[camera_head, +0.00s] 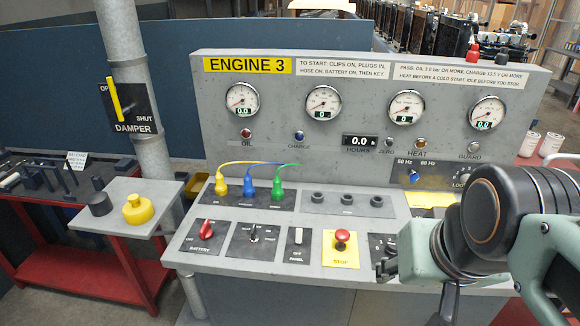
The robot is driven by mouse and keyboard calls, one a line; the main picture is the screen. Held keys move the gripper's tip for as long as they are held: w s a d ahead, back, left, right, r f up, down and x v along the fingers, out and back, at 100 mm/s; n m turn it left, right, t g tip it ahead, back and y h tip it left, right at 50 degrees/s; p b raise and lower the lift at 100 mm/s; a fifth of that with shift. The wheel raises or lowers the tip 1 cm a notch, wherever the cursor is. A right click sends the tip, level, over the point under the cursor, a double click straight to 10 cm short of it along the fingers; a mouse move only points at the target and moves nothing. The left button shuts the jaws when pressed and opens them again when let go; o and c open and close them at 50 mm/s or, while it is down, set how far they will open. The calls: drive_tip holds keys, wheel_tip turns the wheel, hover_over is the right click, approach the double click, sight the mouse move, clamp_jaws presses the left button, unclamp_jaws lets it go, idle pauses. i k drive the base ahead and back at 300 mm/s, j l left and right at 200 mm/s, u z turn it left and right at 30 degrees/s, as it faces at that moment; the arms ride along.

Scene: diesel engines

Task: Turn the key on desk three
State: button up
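Desk three (318,225) is a grey console under a yellow "ENGINE 3" label (248,65). A dark switch plate (378,241) on the desk, right of the stop button, is partly covered by my arm. I cannot make out a key on it. My gripper (388,267) is at the desk's front right, by the partly covered plate. Its fingers are mostly hidden or too small to read.
The red stop button (342,236) on its yellow plate stands close left of my gripper. Yellow, blue and green plugs (249,187) sit upright in sockets. The damper lever (114,98) is on a pipe.

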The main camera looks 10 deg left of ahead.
sight(254, 238)
drive_tip(key=i+j+u, duration=0.15)
drive_tip(key=i, duration=0.25)
drive_tip(key=i+j+u, duration=0.1)
drive_tip(key=i, duration=0.35)
drive_tip(key=j+u, duration=0.1)
drive_tip(key=j, duration=0.15)
drive_tip(key=l+z, duration=0.2)
drive_tip(key=l, duration=0.15)
